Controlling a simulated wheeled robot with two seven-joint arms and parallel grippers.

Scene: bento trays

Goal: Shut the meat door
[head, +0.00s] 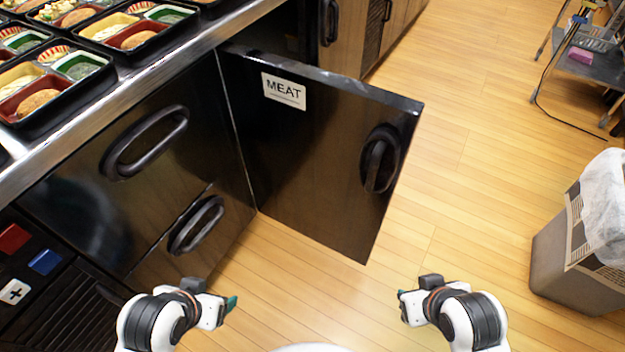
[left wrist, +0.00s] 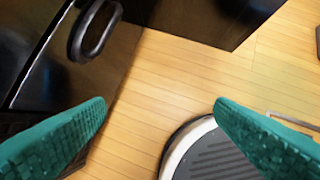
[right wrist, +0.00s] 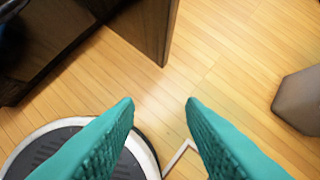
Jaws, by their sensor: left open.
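The meat door (head: 310,160) is a dark glossy panel with a white "MEAT" label (head: 284,91). It stands swung out from the counter front, hinged at its left side, with a dark oval handle (head: 380,160) near its free right edge. The door's lower part also shows in the right wrist view (right wrist: 148,25). My left gripper (head: 229,304) is open and empty, low in front of the counter; its green fingers stand wide apart in the left wrist view (left wrist: 160,102). My right gripper (head: 402,305) is open and empty, below and in front of the door's free edge.
Bento trays (head: 45,95) stand on the counter at the upper left. Closed drawers with dark handles (head: 146,143) are left of the door. A lined trash bin (head: 570,255) stands at the right, and a cart (head: 595,62) at the upper right. The wood floor between is clear.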

